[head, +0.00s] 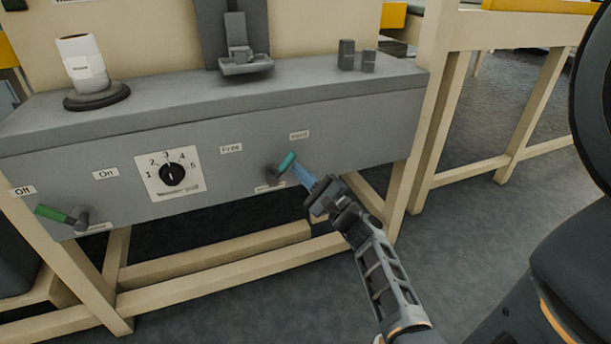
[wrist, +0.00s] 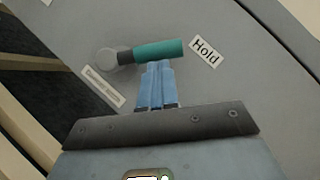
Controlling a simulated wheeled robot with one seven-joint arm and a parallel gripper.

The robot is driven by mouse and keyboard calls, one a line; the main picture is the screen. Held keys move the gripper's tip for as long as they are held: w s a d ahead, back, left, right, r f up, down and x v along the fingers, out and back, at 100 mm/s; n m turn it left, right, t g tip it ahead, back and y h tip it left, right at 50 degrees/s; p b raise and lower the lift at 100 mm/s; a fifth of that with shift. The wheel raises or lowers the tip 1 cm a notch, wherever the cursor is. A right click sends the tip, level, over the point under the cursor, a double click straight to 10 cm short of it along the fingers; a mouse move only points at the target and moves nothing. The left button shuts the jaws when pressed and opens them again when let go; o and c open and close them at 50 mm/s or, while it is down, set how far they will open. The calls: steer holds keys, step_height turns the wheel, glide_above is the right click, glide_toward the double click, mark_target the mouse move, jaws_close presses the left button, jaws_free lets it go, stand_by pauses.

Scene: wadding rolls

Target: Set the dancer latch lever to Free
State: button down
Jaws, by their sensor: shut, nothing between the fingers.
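The dancer latch lever (head: 286,162) has a teal grip and a dark pivot on the grey front panel. It points up and to the right, toward the "Hold" label (head: 299,135). The "Free" label (head: 231,148) is on the panel to the upper left of the pivot. My gripper (head: 299,169) has its blue fingers shut with nothing between them. In the wrist view, the fingertips (wrist: 157,66) are right at the lower side of the teal grip (wrist: 160,50), whose end is near the "Hold" label (wrist: 206,51). I cannot tell whether they touch it.
A numbered dial (head: 172,174) and a green Off/On lever (head: 55,214) are on the panel to the left. A white roll (head: 82,62) on a dark base and small dark blocks (head: 346,54) stand on top. Wooden legs (head: 405,180) are below.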

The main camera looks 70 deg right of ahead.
mark_target(288, 161)
steer(key=shift+w+a+r+n+y+p, duration=0.1)
steer(key=shift+r+n+y+p, duration=0.3)
steer(key=shift+n, duration=0.2)
steer(key=shift+w+a+r+n+g+y+p, duration=0.2)
steer(key=shift+r+n+g+y+p, duration=0.1)
steer(key=shift+r+n+p, duration=0.25)
steer(key=shift+w+a+r+n+g+y+p, duration=0.15)
steer(key=shift+r+n+g+y+p, duration=0.15)
steer(key=shift+n+p, duration=0.45)
steer(key=n+p, duration=0.1)
steer(key=w+a+r+n+g+y+p, duration=0.1)
steer(key=n+p, duration=0.1)
steer(key=r+n+g+p, duration=0.1)
steer(key=shift+w+a+n, duration=0.15)
steer(key=shift+w+n, duration=0.15)
steer(key=w+a+n+g+p, duration=0.1)
steer(key=w+n+g+p, duration=0.1)
steer(key=p, duration=0.2)
steer(key=w+a+n+g+p, duration=0.1)
steer(key=a+n+g+p, duration=0.1)
steer(key=n+p, duration=0.1)
steer(key=shift+w+r+p, duration=0.1)
steer(key=shift+w+p, duration=0.25)
steer(key=shift+p, duration=0.25)
steer(key=shift+a, duration=0.1)
